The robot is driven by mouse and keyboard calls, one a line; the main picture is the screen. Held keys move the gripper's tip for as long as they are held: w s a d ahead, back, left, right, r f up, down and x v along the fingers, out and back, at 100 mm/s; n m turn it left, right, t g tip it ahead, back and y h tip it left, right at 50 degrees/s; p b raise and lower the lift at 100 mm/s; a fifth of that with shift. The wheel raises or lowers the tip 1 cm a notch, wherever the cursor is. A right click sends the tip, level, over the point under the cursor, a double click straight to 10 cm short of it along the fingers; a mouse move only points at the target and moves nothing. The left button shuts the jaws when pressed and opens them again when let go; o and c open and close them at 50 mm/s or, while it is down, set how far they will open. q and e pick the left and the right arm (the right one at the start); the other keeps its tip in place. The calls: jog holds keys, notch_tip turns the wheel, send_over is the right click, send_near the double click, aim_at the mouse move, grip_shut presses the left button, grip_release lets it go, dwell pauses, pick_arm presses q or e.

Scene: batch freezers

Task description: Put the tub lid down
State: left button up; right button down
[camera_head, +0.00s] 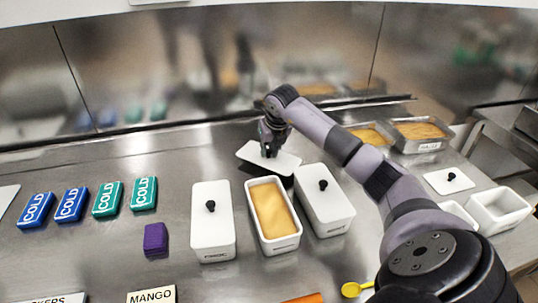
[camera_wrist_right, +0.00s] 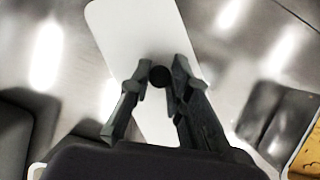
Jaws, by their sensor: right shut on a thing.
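The white tub lid (camera_head: 284,164) is behind the open tub, over the steel counter. A dark shadow shows under its near edge, and it looks a little above the metal. My right gripper (camera_head: 268,148) is shut on the lid's black knob. In the right wrist view, the gripper (camera_wrist_right: 158,76) has its fingers either side of the knob, with the lid (camera_wrist_right: 135,30) stretching out beyond them. The open white tub (camera_head: 288,245) holds yellow-orange ice cream (camera_head: 271,208). My left gripper is not in view.
Lidded white tubs (camera_head: 212,240) (camera_head: 332,220) stand either side of the open tub. Several COLD packs (camera_head: 107,199) and a purple block (camera_head: 156,239) lie left. Steel pans (camera_head: 420,146), a loose lid (camera_head: 460,187) and an empty tub (camera_head: 512,224) are right. Bare counter (camera_head: 190,160) lies left of the held lid.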

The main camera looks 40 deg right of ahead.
notch_tip(320, 180, down, 2)
jog(key=shift+f, duration=0.25)
jog(key=shift+f, duration=0.2)
jog(key=c, duration=1.5)
grip_release()
jog(key=shift+r, duration=0.15)
